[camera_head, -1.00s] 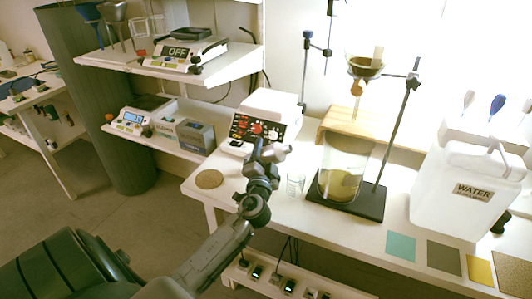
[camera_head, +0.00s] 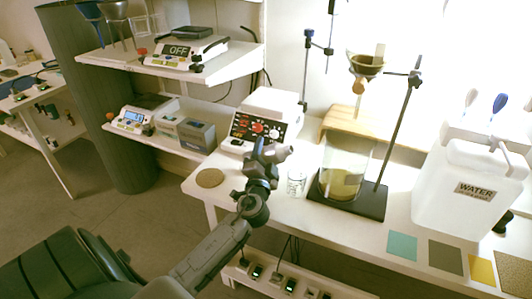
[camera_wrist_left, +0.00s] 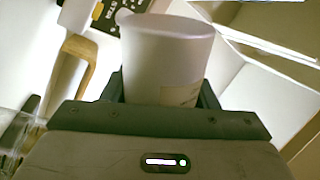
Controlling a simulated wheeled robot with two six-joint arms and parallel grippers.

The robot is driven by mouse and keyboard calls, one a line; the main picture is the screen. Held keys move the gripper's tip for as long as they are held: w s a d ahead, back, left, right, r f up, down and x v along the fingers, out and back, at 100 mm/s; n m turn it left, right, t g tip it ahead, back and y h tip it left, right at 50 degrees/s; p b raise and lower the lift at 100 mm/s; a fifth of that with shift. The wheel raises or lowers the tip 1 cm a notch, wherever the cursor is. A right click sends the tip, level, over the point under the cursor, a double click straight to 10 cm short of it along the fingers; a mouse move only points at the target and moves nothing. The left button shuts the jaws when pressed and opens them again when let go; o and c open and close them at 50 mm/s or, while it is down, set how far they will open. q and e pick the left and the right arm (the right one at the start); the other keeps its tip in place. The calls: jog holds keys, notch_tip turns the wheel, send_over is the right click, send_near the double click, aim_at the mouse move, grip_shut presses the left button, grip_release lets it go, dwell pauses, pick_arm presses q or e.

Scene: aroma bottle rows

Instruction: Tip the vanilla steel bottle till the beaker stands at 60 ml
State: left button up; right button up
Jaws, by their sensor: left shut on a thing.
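My left gripper (camera_head: 268,157) is shut on a pale, open-topped bottle (camera_head: 279,152), small and partly hidden in the head view. In the left wrist view the bottle (camera_wrist_left: 167,55) shows large between the fingers, with a faint label that I cannot read. A small clear beaker (camera_head: 296,184) with markings stands on the bench just right of and below the gripper. Its liquid level is too small to read. Clear glass (camera_wrist_left: 14,128) also shows at the left edge of the wrist view. I see no stream of liquid. My right gripper is not in view.
A large glass vessel (camera_head: 344,160) with yellowish liquid stands on a dark stand base (camera_head: 372,205) under a funnel (camera_head: 365,66). A control box with knobs (camera_head: 262,128) is behind my gripper. A cork mat (camera_head: 210,178) lies left. A white water container (camera_head: 463,190) stands right.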

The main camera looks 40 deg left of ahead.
pick_arm(q)
jog(key=shift+m, duration=0.3)
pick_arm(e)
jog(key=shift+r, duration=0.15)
pick_arm(q)
jog(key=shift+a+f, duration=0.1)
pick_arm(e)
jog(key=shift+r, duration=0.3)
pick_arm(q)
jog(key=shift+m, duration=0.3)
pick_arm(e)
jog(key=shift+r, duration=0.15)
pick_arm(q)
jog(key=shift+f+t+h, duration=0.1)
jog(key=shift+t+h, duration=0.2)
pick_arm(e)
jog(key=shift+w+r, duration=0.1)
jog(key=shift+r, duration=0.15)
pick_arm(q)
jog(key=shift+m+b, duration=0.35)
jog(key=shift+m, duration=0.05)
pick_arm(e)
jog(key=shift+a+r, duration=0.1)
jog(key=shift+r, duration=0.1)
pick_arm(q)
jog(key=shift+a+f, duration=0.1)
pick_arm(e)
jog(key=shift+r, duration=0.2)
